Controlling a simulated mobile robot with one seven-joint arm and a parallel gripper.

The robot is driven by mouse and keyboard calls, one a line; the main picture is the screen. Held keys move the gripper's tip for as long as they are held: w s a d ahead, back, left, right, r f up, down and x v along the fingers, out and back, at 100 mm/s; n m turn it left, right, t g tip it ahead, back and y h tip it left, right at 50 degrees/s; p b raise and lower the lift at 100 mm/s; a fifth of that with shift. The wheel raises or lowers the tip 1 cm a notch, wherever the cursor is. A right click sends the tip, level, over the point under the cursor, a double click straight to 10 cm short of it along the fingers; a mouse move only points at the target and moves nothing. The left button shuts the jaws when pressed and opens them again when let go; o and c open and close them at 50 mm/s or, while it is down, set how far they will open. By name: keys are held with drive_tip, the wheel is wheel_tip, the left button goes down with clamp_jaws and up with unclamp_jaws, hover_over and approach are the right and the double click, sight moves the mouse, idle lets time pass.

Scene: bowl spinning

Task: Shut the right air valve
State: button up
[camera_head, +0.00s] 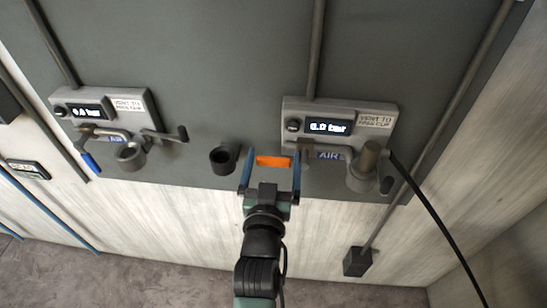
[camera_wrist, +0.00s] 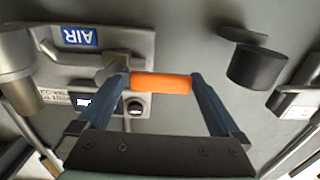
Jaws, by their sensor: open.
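The right air valve is on the right grey panel (camera_head: 340,112), which has a lit display reading about 0.0 bar and a blue AIR label (camera_head: 330,154). Its orange handle (camera_head: 273,161) points left from the panel. In the wrist view the orange handle (camera_wrist: 160,83) lies crosswise, with a grey stem (camera_wrist: 112,70) running left from it. My gripper (camera_head: 273,154) is open, its two blue fingers at either end of the orange handle. In the wrist view the gripper (camera_wrist: 158,79) overlaps the handle's ends; I cannot tell whether it touches. The stem is partly hidden by a finger.
A dark round port (camera_head: 224,158) sticks out just left of my gripper. A fitting with a black hose (camera_head: 435,220) is on the right panel's right side. A similar left panel (camera_head: 105,115) has a blue-handled valve (camera_head: 91,162). A small dark box (camera_head: 357,262) is lower right.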

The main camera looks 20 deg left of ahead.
drive_tip(key=shift+w, duration=0.1)
clamp_jaws()
idle(0.5)
